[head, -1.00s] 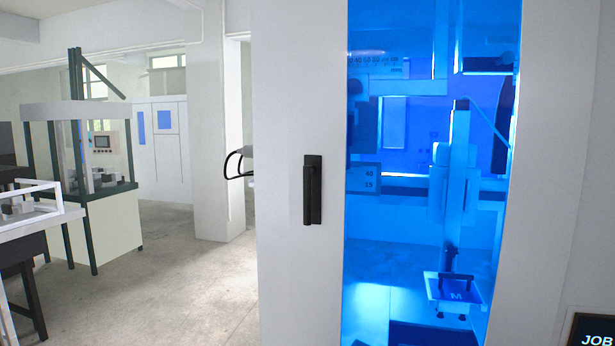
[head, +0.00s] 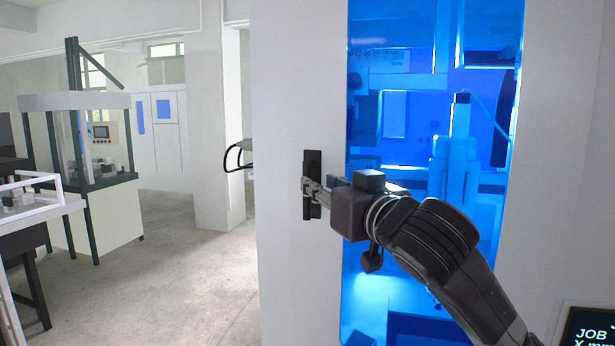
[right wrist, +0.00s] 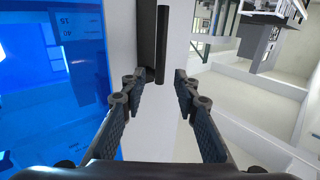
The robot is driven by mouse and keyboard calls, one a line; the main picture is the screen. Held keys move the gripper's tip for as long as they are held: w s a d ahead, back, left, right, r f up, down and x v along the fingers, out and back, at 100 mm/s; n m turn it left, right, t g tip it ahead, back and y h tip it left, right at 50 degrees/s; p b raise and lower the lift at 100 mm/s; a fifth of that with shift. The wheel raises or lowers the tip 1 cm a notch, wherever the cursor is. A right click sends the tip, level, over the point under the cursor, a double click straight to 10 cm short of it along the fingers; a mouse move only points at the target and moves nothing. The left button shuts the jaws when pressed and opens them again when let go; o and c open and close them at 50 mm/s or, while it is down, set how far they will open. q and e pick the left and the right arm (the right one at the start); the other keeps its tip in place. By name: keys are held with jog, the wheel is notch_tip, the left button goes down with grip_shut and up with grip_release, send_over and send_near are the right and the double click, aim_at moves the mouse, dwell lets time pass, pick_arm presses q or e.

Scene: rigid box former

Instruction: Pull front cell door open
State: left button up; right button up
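The white front cell door (head: 285,90) fills the middle of the head view, with a tall blue-tinted window (head: 395,290). It looks shut. Its black upright bar handle (head: 312,163) is on the white panel left of the window, partly covered by my right gripper (head: 309,190). In the right wrist view the handle (right wrist: 161,45) stands ahead, with its lower end at about the gap between the fingertips. My right gripper (right wrist: 157,80) is open, one finger to each side, with room visible beside the bar. My left gripper is not in view.
A dark display (head: 590,325) is at the lower right. Left of the door is open concrete floor (head: 190,270). A glazed workstation (head: 85,185) and a white-framed bench (head: 35,205) stand further left.

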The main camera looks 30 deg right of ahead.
jog(key=w+p, duration=0.1)
jog(key=w, duration=0.2)
jog(key=w+d+p, duration=0.1)
jog(key=w+p, duration=0.1)
jog(key=w, duration=0.2)
jog(key=shift+w+d+f, duration=0.1)
jog(key=shift+d, duration=0.1)
jog(key=shift+c, duration=0.5)
grip_shut()
